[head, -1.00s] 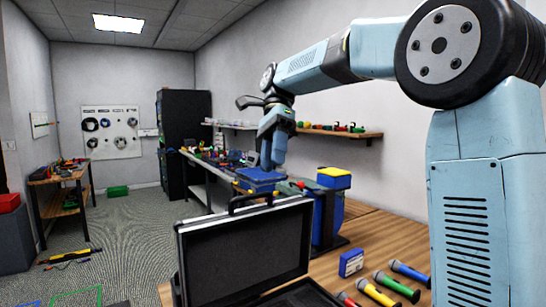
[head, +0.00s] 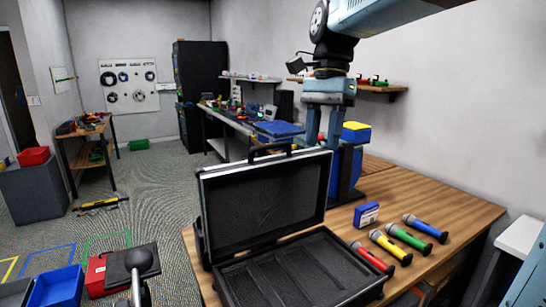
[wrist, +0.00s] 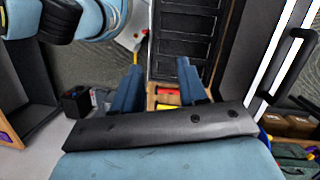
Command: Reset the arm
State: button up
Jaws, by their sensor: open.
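My arm (head: 400,12) comes in from the top right of the head view. My gripper (head: 321,140) hangs from it, pointing down behind the open case lid, with its two fingers apart and nothing seen between them. In the wrist view my gripper (wrist: 158,82) also shows its two blue fingers spread and empty. Part of the black case and a red and a yellow item appear beyond them.
An open black case (head: 262,196) stands on the wooden table (head: 455,203), its compartments empty. Several coloured microphones (head: 404,238) and a small blue box (head: 366,215) lie to its right. Blue bins (head: 56,290) and a red box (head: 97,275) are at lower left.

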jog(key=s+d+f+n+t+h, duration=0.1)
jog(key=s+d+f+n+t, duration=0.6)
jog(key=s+d+f+n, duration=0.2)
jog(key=s+d+f, duration=0.2)
jog(key=d, duration=0.2)
jog(key=shift+s+d+t, duration=0.25)
jog(key=shift+d+t, duration=0.05)
jog(key=shift+t, duration=0.1)
